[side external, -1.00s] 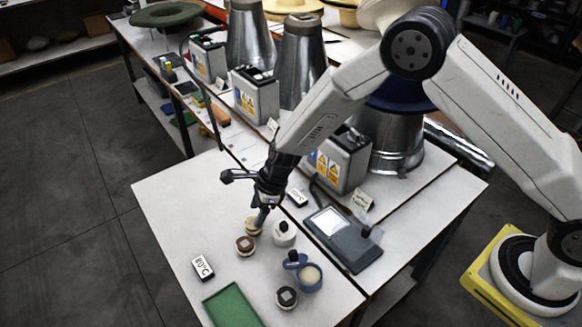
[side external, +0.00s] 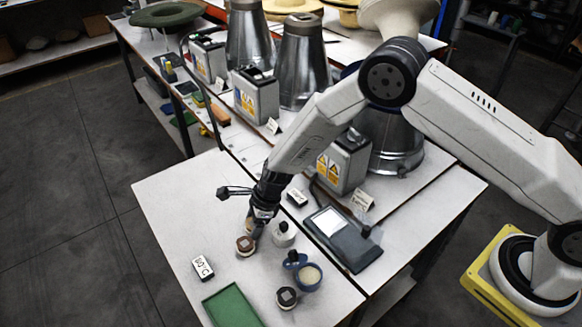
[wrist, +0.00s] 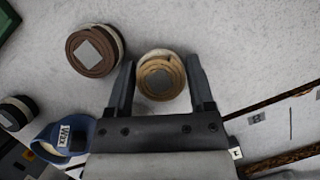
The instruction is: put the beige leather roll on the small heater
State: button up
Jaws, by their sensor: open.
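The beige leather roll (wrist: 158,72) stands on the table in the wrist view, with a grey square on its top. My gripper (wrist: 160,68) is open, with one finger on each side of the roll. I cannot tell whether the fingers touch it. In the side view my gripper (side external: 256,226) is low over the table and hides most of the roll. The small heater, seemingly the dark grey box with a pale plate (side external: 328,221), lies to the right of my gripper. Its plate is bare.
A brown roll (side external: 246,245) stands close to my gripper; it also shows in the wrist view (wrist: 92,50). Nearby are a black-lidded white jar (side external: 283,236), a blue wax pot (side external: 308,279), a dark roll (side external: 287,298) and a green tray (side external: 232,307).

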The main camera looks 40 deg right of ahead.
grip_shut()
dwell(0.3)
jog(key=shift+r, duration=0.15)
jog(key=shift+r, duration=0.85)
jog(key=s+d+r, duration=0.5)
jog(key=s+r, duration=0.6)
jog(key=s, duration=0.2)
